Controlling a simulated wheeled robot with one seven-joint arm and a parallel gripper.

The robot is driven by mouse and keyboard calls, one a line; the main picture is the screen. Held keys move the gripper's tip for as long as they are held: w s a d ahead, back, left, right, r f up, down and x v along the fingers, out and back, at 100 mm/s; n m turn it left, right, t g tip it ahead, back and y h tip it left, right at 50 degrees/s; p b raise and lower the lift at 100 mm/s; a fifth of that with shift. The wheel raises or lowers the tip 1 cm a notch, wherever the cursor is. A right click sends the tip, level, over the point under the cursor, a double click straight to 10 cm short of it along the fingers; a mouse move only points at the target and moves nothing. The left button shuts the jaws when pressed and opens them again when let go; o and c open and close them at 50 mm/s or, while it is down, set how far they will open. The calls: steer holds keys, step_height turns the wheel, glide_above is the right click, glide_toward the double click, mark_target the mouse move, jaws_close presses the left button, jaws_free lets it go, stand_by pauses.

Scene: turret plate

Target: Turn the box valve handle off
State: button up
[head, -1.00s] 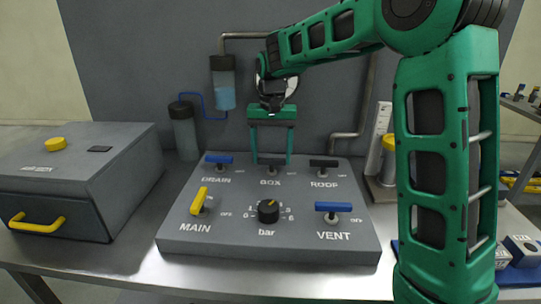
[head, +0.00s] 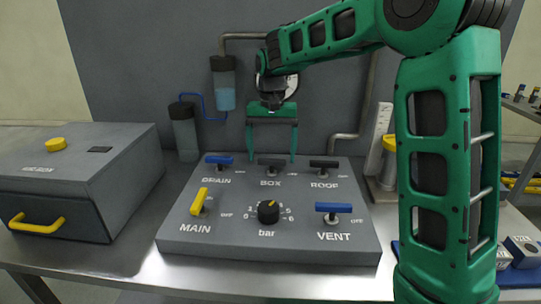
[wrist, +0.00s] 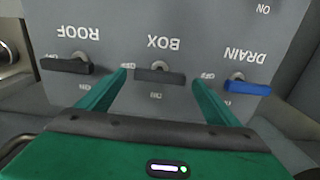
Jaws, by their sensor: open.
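The box valve handle (head: 271,162) is a dark grey bar in the middle of the panel's back row. It lies crosswise, left to right, in line with its OFF mark. It also shows in the wrist view (wrist: 160,76), where the panel appears upside down. My gripper (head: 273,158) is open, with its fingers pointing down toward the handle. In the wrist view my gripper (wrist: 160,78) has one fingertip off each end of the bar. The bar shows clear of both fingers there. I cannot tell how high the tips are above the panel.
The drain handle (head: 219,159) and roof handle (head: 324,163) flank the box valve. The main handle (head: 199,201), bar knob (head: 268,212) and vent handle (head: 334,207) are in front. A grey case (head: 75,170) stands left; pipes and a bottle (head: 185,132) are behind.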

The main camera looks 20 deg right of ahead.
step_height(320, 180, up, 10)
stand_by(0.4)
stand_by(0.3)
